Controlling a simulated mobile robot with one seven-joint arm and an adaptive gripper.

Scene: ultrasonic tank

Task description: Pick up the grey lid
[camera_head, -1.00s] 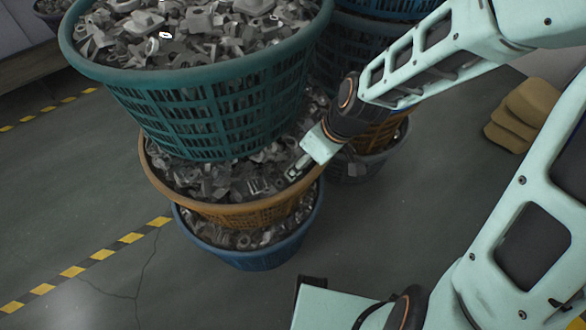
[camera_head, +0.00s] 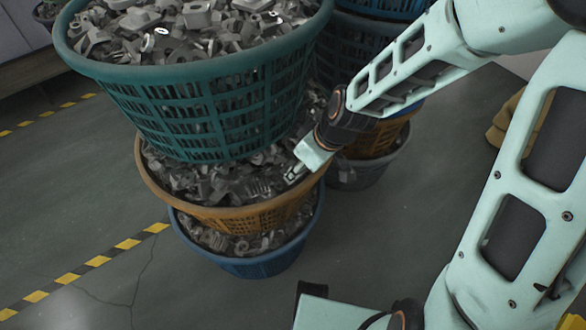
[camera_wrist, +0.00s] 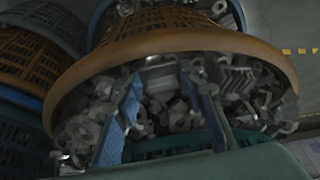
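My gripper (camera_head: 291,176) reaches down to the right side of the orange-brown basket (camera_head: 240,217), which is full of grey parts. In the wrist view, its two blue-padded fingers (camera_wrist: 160,95) stand apart over the grey parts, with nothing clearly held between them. Several grey pieces, some flat and some ribbed, lie just beyond and between the fingertips. I cannot tell which piece is the grey lid. Part of the heap is hidden by the fingers and by the basket above.
A teal basket (camera_head: 200,105) of grey parts sits over the orange-brown one, close to my gripper. A blue basket (camera_head: 255,263) is underneath. More stacked baskets (camera_head: 355,172) stand behind. Tan stacked pieces (camera_head: 503,122) lie at right. The floor in front is open.

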